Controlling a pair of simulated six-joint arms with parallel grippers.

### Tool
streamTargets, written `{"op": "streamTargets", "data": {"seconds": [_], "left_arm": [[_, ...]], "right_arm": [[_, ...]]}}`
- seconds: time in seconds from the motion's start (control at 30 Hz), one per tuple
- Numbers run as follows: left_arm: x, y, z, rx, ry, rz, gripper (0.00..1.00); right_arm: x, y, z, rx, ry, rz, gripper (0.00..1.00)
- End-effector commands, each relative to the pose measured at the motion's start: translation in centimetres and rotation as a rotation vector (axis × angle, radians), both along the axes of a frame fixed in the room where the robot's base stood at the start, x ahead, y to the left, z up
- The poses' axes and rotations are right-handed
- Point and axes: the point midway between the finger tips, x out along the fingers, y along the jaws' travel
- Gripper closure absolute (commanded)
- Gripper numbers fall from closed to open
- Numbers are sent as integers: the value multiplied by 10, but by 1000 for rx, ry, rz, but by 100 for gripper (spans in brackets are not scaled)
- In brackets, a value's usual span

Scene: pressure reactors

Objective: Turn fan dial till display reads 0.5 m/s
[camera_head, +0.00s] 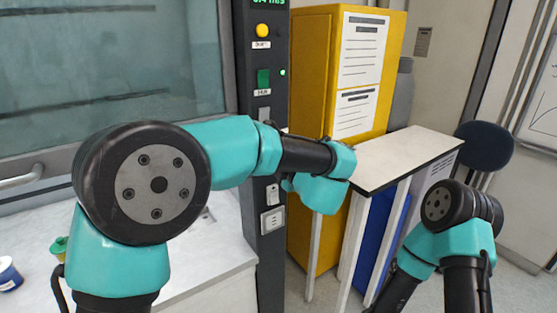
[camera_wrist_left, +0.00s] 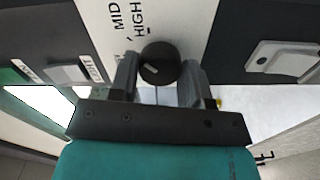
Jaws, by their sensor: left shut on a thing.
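The fan dial (camera_wrist_left: 157,62) is a round black knob with a pale pointer mark, seen in the left wrist view on a white panel labelled MID and HIGH. My left gripper (camera_wrist_left: 160,78) is shut on it, one finger on each side. In the head view the dial and the left fingertips are hidden behind my left arm. The display (camera_head: 268,3) at the top of the dark column shows green digits, cut off by the frame edge; they look like 0.4 m/s. My right gripper is outside the view; only part of the right arm shows at lower right.
The dark column (camera_head: 262,100) carries a yellow button (camera_head: 262,30), a green switch (camera_head: 263,77) and a socket (camera_head: 272,220). A glass sash (camera_head: 110,60) stands left. A yellow cabinet (camera_head: 313,80) and a small white-topped table (camera_head: 405,155) stand right.

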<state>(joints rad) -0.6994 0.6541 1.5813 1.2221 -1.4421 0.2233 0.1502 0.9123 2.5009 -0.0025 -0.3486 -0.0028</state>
Motion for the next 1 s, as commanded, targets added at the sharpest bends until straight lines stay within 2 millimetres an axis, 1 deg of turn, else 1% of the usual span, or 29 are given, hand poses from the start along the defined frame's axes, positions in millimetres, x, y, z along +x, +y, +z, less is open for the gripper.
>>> {"op": "streamTargets", "data": {"seconds": [0.17, 0.2, 0.47, 0.77, 0.87, 1.0], "left_arm": [[0, 0, 0, -1, -1, 0, 80], [0, 0, 0, -1, -1, 0, 55], [0, 0, 0, -1, -1, 0, 31], [-1, -1, 0, -2, -1, 0, 31], [-6, -4, 0, -2, -1, -1, 31], [-19, -14, 0, -2, -1, -3, 31]], "right_arm": [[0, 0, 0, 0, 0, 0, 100], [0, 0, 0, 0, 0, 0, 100], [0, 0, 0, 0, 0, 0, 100], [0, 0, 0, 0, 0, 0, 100], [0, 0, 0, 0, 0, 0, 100], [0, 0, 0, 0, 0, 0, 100]]}}
